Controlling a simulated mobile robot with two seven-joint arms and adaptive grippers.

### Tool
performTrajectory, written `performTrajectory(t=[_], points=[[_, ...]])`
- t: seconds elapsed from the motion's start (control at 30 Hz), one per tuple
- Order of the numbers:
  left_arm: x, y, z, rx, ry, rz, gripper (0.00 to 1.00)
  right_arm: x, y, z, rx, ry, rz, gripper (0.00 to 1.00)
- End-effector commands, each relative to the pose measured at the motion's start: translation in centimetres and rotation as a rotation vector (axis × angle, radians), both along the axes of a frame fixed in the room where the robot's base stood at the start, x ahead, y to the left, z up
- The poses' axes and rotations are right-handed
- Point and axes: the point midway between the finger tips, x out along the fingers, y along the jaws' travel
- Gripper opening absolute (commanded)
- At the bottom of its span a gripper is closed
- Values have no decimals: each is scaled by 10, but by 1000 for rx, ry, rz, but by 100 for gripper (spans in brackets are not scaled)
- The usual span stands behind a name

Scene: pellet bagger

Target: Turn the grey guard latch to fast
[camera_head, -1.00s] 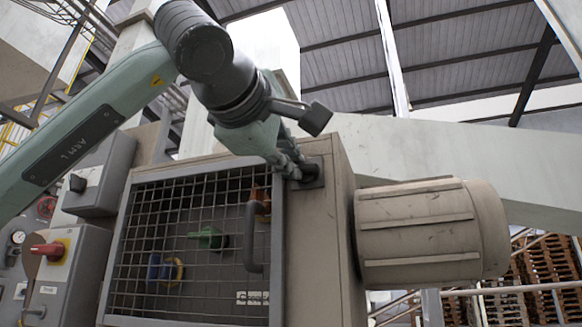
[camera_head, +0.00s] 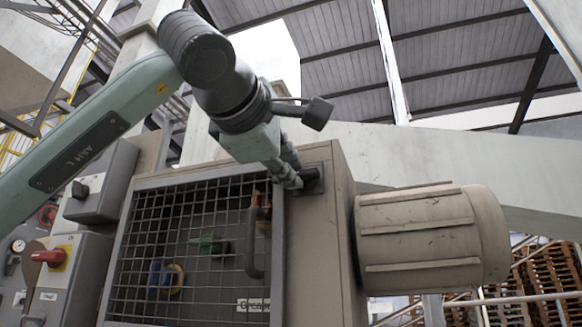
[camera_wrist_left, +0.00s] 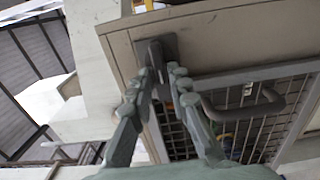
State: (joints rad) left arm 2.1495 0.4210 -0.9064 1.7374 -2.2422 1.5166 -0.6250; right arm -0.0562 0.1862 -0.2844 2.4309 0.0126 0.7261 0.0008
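The grey guard latch (camera_head: 313,178) is a small dark lever on a square plate at the cabinet's upper corner, just right of the mesh guard (camera_head: 185,250). It also shows in the left wrist view (camera_wrist_left: 155,52), pointing down between my fingertips. My left gripper (camera_head: 293,181) comes from the upper left with its fingertips at the latch. In the wrist view its fingers (camera_wrist_left: 162,78) converge closely on both sides of the lever and appear shut on it. The fingers hide part of the lever in the head view. My right gripper is not in view.
A curved grey guard handle (camera_head: 252,245) stands out close below the latch. A large beige motor (camera_head: 430,238) juts out to the right. A control box with a red switch (camera_head: 48,257) stands at the left. Green and blue-yellow parts sit behind the mesh.

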Motion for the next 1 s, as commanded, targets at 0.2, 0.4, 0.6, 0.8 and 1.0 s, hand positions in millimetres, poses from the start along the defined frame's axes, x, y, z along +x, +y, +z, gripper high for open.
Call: performTrajectory(t=[0.2,0.4,0.6,0.8,1.0], points=[[0,-1,-1,3,0,-2,32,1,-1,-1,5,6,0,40],[-3,-1,-1,4,0,-3,32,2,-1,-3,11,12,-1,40],[-29,8,0,5,-5,-3,32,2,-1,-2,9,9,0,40],[-71,22,1,3,-5,-3,32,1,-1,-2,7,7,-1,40],[-102,32,0,2,-3,-3,32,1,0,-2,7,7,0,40]])
